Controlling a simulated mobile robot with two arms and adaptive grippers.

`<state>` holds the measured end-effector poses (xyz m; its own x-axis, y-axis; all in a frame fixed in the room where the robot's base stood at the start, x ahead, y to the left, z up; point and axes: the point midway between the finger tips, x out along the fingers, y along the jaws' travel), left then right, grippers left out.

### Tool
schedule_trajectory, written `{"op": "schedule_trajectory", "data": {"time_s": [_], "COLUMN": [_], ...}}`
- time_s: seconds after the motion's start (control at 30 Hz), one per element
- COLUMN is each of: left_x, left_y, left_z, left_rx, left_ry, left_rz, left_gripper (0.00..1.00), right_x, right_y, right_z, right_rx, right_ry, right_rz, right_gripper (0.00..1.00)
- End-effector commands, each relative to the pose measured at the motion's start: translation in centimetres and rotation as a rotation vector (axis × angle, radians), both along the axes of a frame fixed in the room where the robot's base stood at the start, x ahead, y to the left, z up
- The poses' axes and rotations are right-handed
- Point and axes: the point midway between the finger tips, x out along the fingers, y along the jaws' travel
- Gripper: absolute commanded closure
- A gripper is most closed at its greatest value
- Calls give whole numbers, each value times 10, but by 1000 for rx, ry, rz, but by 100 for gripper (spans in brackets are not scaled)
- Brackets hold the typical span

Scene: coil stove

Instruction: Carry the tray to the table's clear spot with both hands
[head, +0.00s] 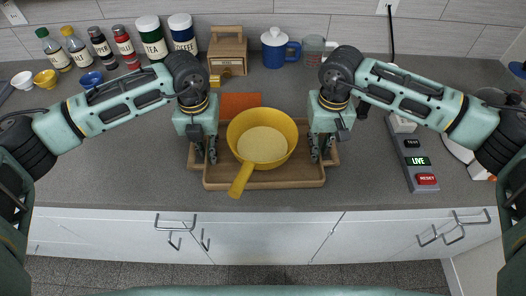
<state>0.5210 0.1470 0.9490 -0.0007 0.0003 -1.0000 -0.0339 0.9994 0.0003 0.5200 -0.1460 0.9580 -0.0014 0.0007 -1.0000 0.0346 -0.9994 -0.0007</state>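A wooden tray (264,183) sits near the front edge of the grey counter, with handles at its left and right ends. A yellow pan (262,145) with a pale inside stands on it, its handle pointing toward the front. My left gripper (207,158) points down at the tray's left end. My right gripper (323,156) points down at the tray's right end. The fingers of both look spread, but the handles are partly hidden behind them, so I cannot tell whether either grips.
An orange mat (240,104) lies behind the pan. A wooden box (228,48), a blue mug (280,48), TEA and COFFEE canisters (152,38) and several bottles line the back. A grey button panel (413,158) stands right. The counter left of the tray is clear.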

Motion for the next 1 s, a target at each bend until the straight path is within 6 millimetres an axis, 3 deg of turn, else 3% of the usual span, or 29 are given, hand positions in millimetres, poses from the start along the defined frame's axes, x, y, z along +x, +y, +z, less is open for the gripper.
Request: {"op": "schedule_trajectory", "data": {"time_s": [0.27, 0.43, 1.0], "left_x": [0, 0, 0], "left_y": [0, 0, 0], "left_z": [-1, -1, 0], "left_rx": [0, 0, -1], "left_ry": [0, 0, -1], "left_rz": [0, 0, 0], "left_gripper": [85, 100, 100], "right_x": [0, 0, 0], "right_y": [0, 0, 0], "right_z": [-1, -1, 0], "right_rx": [0, 0, 0], "right_ry": [0, -1, -1], "right_rz": [0, 0, 0], "right_gripper": [85, 100, 100]}}
